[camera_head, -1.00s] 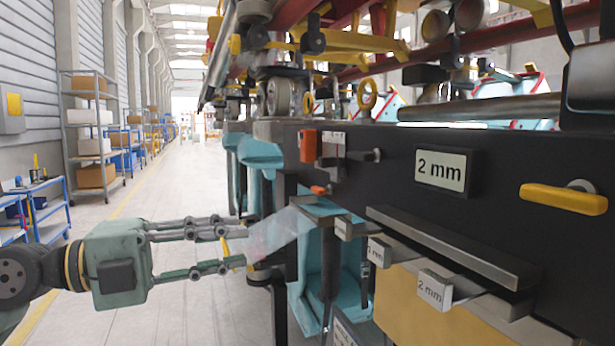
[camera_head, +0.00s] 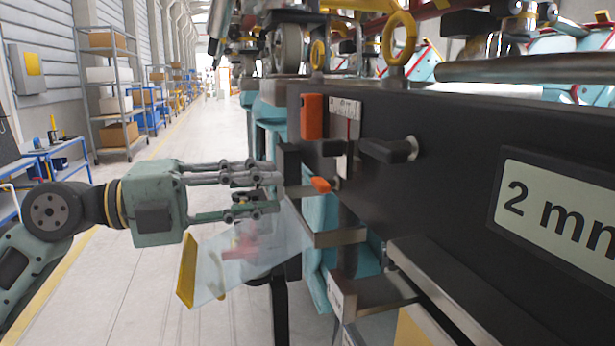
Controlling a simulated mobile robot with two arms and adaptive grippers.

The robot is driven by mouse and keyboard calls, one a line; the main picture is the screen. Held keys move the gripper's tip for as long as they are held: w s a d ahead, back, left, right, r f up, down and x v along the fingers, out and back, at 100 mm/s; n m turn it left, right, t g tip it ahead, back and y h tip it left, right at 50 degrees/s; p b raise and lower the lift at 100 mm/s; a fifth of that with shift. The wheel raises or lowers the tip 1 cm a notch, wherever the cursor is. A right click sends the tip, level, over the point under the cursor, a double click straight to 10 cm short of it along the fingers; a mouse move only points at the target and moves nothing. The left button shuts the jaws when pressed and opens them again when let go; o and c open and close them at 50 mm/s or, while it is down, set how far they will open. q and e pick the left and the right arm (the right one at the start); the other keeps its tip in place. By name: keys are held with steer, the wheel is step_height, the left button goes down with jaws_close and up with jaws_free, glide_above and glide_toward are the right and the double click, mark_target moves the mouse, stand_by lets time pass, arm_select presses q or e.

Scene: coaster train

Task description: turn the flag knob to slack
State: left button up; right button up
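A dark knob with a bar-like handle and a grey hub (camera_head: 395,150) sticks out from the black machine panel (camera_head: 450,165). Beside it are an orange block (camera_head: 311,117) and a white plate with a red line (camera_head: 345,112). A small orange tab (camera_head: 321,184) sits lower down. I cannot tell from markings which is the flag knob. My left gripper (camera_head: 276,191) points right, its fingers apart, left of the small orange tab and apart from the dark knob. A clear sheet (camera_head: 250,258) with a yellow edge (camera_head: 187,270) hangs below the fingers. My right gripper is not in view.
A "2 mm" sign (camera_head: 555,210) is on the panel at right. Metal ledges (camera_head: 440,285) jut out below it. A yellow ring (camera_head: 399,38) stands above the panel. The aisle floor (camera_head: 130,270) at left is clear, with shelves (camera_head: 112,100) beyond.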

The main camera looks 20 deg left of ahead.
mark_target(315, 185)
arm_select(q)
steer(key=shift+w+d+r+p, duration=0.15)
steer(key=shift+d+r+p, duration=0.1)
steer(key=shift+d+p, duration=0.25)
steer(key=shift+w+d+r+p, duration=0.1)
steer(key=shift+d+r+p, duration=0.15)
steer(key=shift+d, duration=0.3)
steer(key=w+d+p, duration=0.2)
steer(key=shift+w+d+f, duration=0.2)
steer(key=shift+w+f, duration=0.1)
steer(key=shift+f, duration=0.05)
steer(key=shift+d, duration=0.45)
steer(key=shift+w+f, duration=0.1)
steer(key=shift+w, duration=0.1)
steer(key=shift+c, duration=0.4)
jaws_close()
